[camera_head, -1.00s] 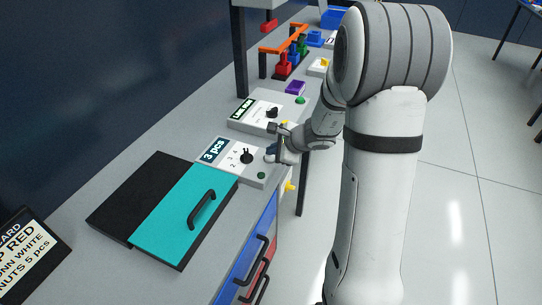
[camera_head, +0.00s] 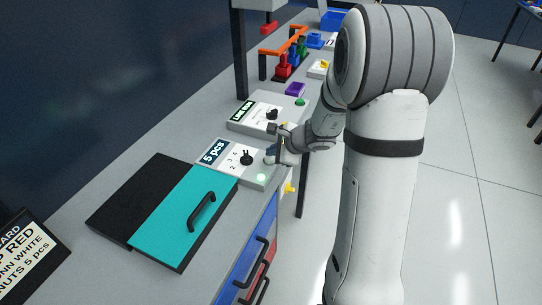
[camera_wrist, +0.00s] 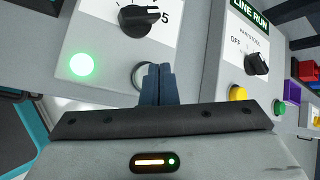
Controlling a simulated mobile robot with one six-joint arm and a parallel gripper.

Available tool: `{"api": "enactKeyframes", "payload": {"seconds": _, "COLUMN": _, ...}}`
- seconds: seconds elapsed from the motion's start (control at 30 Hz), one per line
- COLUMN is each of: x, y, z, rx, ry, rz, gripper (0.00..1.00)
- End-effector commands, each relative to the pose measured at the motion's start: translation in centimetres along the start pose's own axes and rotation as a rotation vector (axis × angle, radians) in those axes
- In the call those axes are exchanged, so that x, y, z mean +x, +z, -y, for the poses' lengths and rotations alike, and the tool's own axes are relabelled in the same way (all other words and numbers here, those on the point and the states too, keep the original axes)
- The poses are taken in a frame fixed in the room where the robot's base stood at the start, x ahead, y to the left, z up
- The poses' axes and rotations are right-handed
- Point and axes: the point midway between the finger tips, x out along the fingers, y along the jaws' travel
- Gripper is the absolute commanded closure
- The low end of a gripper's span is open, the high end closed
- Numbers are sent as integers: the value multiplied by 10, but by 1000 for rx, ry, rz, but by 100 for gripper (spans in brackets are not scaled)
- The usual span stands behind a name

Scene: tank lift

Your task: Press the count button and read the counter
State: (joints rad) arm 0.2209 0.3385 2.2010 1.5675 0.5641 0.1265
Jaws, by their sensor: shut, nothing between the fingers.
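The counter box (camera_head: 232,171) stands on the bench, and its display (camera_head: 213,152) reads "5 pcs". It has a black knob (camera_head: 246,158), also in the wrist view (camera_wrist: 139,18), and a glowing green lamp (camera_head: 261,178), bright in the wrist view (camera_wrist: 82,65). A round button with a pale ring (camera_wrist: 137,77) shows in the wrist view, partly hidden by my fingers. My gripper (camera_wrist: 159,75) is shut and empty, its tips over the button's right part. Whether they touch it I cannot tell. In the head view my gripper (camera_head: 271,154) is at the box's right edge.
The "LINE RUN" box (camera_head: 255,118) stands just beyond, with its own knob, a yellow button (camera_wrist: 238,93) and a green button (camera_wrist: 279,107). A black board with a teal handled cover (camera_head: 185,215) lies nearer. A sign (camera_head: 28,252) stands at lower left.

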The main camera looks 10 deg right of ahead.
Motion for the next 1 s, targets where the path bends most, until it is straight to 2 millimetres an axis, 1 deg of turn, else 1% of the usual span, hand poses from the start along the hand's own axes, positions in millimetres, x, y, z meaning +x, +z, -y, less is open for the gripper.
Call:
{"api": "enactKeyframes", "payload": {"seconds": 0.03, "x": -4, "y": 3, "z": 3, "rx": 0, "ry": -1, "rz": 0, "gripper": 100}}
{"api": "enactKeyframes", "payload": {"seconds": 0.13, "x": -7, "y": 5, "z": 5, "rx": 0, "ry": -1, "rz": 0, "gripper": 100}}
{"api": "enactKeyframes", "payload": {"seconds": 0.57, "x": -9, "y": 7, "z": 7, "rx": -1, "ry": -1, "rz": 1, "gripper": 100}}
{"api": "enactKeyframes", "payload": {"seconds": 1.0, "x": -39, "y": 29, "z": 28, "rx": -1, "ry": -1, "rz": 1, "gripper": 100}}
